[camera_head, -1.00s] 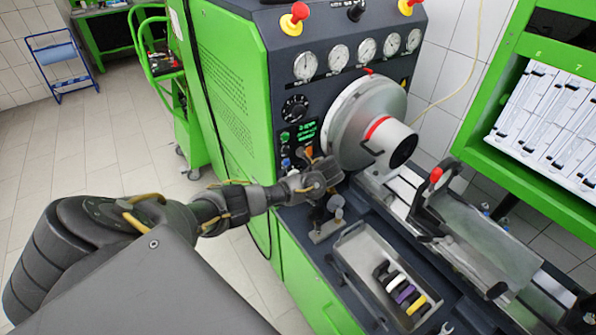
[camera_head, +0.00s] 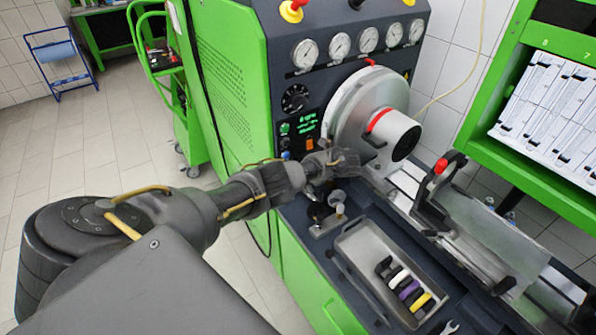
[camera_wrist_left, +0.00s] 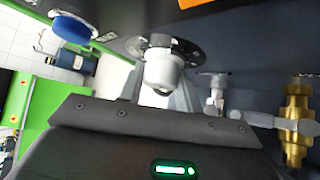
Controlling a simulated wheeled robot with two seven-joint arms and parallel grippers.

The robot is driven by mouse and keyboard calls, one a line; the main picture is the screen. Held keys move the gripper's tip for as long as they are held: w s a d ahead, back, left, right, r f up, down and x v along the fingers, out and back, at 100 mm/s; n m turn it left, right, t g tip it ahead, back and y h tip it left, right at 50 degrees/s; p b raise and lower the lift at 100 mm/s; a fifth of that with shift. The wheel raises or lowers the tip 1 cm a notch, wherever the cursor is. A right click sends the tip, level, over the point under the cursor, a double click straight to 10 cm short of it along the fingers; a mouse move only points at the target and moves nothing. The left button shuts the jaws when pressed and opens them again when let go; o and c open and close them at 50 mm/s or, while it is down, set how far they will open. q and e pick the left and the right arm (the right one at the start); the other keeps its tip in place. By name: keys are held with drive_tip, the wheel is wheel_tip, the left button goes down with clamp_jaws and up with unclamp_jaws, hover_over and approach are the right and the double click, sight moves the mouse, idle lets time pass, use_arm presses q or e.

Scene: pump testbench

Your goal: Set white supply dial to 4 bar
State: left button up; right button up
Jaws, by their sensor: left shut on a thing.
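The white supply dial (camera_wrist_left: 163,72) shows in the left wrist view as a white knob in front of a dark round scale plate (camera_wrist_left: 185,47). My left gripper (camera_head: 343,163) is at the lower part of the bench's control panel, and in the wrist view its dark body lies just below the dial. It is shut on the dial; the fingertips are hard to make out. The dial is hidden behind my gripper in the head view. The scale figures are too small to read. My right gripper is not in view.
A black selector knob (camera_head: 295,98) and an orange switch (camera_head: 310,145) are on the panel. The large grey chuck (camera_head: 350,105) stands close to the right of my gripper. A tool tray (camera_head: 360,245) lies below. A brass fitting (camera_wrist_left: 298,110) is right of the dial.

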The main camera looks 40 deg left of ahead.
use_arm(q)
drive_tip(key=shift+s+f, duration=0.15)
drive_tip(key=shift+f, duration=0.05)
drive_tip(key=o, duration=0.8)
drive_tip(key=shift+o, duration=1)
drive_tip(key=shift+r, duration=0.1)
